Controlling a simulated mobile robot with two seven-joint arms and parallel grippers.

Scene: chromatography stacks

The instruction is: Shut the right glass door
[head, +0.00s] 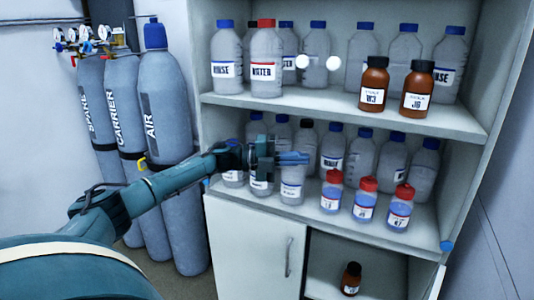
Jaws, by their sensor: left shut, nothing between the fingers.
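The white cabinet (455,125) stands in the middle and right, with its shelves in plain view. I cannot make out a clear pane or frame of the right glass door, so I cannot tell how far it stands open. Two round white spots (318,62) hang side by side before the upper bottles; I cannot tell whether they are knobs or reflections. My left gripper (303,158) is shut and empty, in front of the middle shelf's bottles. My right gripper is not in view.
Clear bottles (267,60) and brown bottles (374,84) crowd the upper shelf. Small red-capped bottles (364,199) stand near the middle shelf's front edge. Below, a white cupboard door (250,240) is shut beside an open compartment. Gas cylinders (168,105) stand at left.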

